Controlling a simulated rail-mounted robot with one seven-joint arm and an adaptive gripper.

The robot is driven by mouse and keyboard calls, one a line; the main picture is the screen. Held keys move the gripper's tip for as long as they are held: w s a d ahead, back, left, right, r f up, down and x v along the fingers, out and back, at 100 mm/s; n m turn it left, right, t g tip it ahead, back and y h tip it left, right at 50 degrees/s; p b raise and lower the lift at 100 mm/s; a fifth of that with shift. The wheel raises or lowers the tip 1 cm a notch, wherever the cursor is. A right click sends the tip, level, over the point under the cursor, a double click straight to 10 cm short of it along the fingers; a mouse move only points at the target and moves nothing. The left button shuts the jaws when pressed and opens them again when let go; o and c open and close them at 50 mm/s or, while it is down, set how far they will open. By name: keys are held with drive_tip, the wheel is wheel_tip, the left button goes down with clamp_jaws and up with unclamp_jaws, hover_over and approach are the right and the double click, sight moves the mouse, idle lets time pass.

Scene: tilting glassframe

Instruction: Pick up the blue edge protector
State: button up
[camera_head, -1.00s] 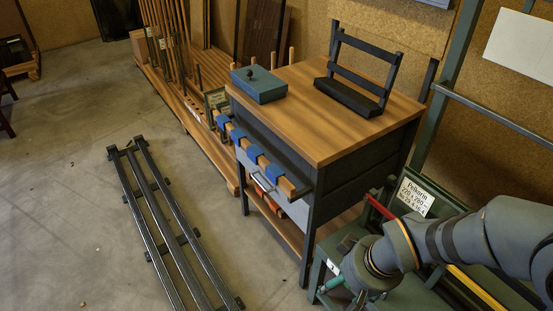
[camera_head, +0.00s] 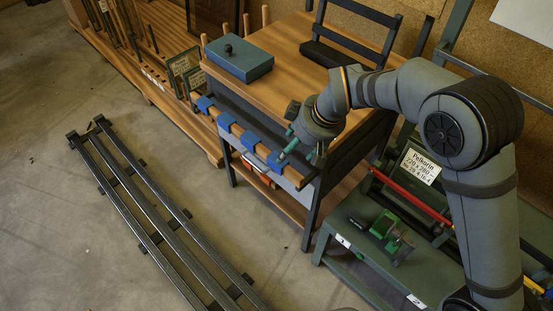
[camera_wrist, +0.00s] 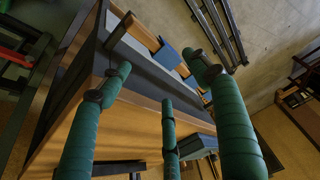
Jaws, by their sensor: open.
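Several blue edge protectors sit spaced along a wooden bar (camera_head: 237,133) at the front of the workbench. In the head view, one blue edge protector (camera_head: 275,162) is nearest my gripper, and others lie farther left, such as this blue edge protector (camera_head: 249,139). My gripper (camera_head: 296,148) has green fingers and is open and empty, close to the bar's right end. In the wrist view, my gripper (camera_wrist: 165,82) has its fingers spread, with a blue edge protector (camera_wrist: 167,57) beyond them. More blue shows partly hidden behind the right finger. I see no contact.
A blue box with a dark knob (camera_head: 239,59) and a black frame stand on the workbench top (camera_head: 284,88). A green bench (camera_head: 350,225) with a green tool stands at right. Dark metal rails (camera_head: 150,215) lie on the floor; floor around them is clear.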

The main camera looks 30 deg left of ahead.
drive_tip(key=x, duration=1)
drive_tip(key=shift+w+a+f, duration=0.1)
drive_tip(key=shift+a+f, duration=0.1)
drive_tip(key=shift+a, duration=0.05)
drive_tip(key=shift+c, duration=0.7)
drive_tip(key=c, duration=0.7)
drive_tip(key=shift+c, duration=0.6)
wheel_tip(320, 180, up, 10)
drive_tip(key=shift+r+p, duration=0.1)
drive_tip(key=shift+p, duration=0.35)
